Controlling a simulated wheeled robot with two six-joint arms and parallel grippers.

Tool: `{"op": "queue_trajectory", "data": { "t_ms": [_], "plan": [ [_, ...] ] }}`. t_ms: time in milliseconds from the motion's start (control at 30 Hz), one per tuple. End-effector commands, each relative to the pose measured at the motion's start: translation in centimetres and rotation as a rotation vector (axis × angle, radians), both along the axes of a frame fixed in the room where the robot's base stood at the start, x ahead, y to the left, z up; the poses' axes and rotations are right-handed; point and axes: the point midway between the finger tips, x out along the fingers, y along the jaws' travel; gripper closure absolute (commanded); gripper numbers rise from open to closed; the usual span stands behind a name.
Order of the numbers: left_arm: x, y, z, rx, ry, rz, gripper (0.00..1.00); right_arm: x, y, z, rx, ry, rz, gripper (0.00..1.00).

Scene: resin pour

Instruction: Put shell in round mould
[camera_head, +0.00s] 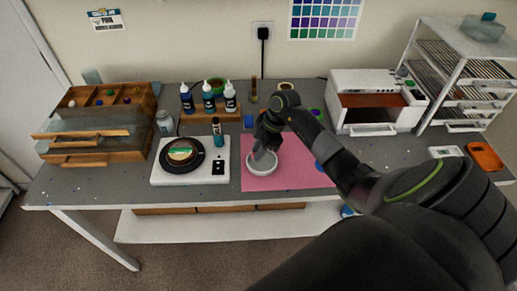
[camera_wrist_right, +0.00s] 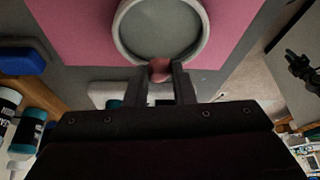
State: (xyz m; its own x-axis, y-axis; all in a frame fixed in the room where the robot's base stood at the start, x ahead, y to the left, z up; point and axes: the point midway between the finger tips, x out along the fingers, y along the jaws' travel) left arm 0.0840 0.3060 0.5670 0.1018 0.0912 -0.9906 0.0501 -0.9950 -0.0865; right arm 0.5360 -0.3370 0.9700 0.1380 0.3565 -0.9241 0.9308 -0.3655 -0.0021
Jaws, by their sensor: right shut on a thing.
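The round mould (camera_head: 262,164) is a pale grey ring-walled dish on the pink mat (camera_head: 300,170). In the right wrist view the mould (camera_wrist_right: 161,28) fills the top middle. In the wrist view the right gripper (camera_wrist_right: 160,72) is shut on a small reddish-brown piece, likely the shell (camera_wrist_right: 160,70), held at the mould's rim. I cannot tell whether it touches the rim. The shell is hidden in the head view. My left gripper is not in view.
A white scale (camera_head: 218,185) with a black round plate stands left of the mat. Dropper bottles (camera_head: 208,96) stand in a wooden rack behind. A wooden compartment box (camera_head: 110,97) is at far left. A white oven-like box (camera_head: 375,100) and a wire rack (camera_head: 460,70) are at right.

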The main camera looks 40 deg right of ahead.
Motion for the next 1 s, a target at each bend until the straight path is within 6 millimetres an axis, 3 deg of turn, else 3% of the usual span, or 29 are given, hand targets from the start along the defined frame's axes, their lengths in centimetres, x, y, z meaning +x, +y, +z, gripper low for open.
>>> {"op": "queue_trajectory", "data": {
  "t_ms": [133,467,500,667,867,1000],
  "plan": [
    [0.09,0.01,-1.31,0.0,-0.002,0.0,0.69,0.0,0.01,-1.37,0.0,0.0,0.0,0.98],
    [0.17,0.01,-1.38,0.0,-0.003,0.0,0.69,0.0,0.0,-1.47,0.0,0.0,0.0,0.98],
    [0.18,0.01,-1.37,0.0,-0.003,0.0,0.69,0.0,0.0,-1.47,0.0,0.0,0.0,0.76],
    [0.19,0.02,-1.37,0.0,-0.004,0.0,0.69,0.0,0.0,-1.47,0.0,0.0,0.0,0.55],
    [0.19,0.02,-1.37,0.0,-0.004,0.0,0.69,0.0,0.0,-1.46,0.0,0.0,0.0,0.52],
    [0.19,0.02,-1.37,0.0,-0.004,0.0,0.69,0.0,0.0,-1.46,0.0,0.0,0.0,0.36]
  ]
}}
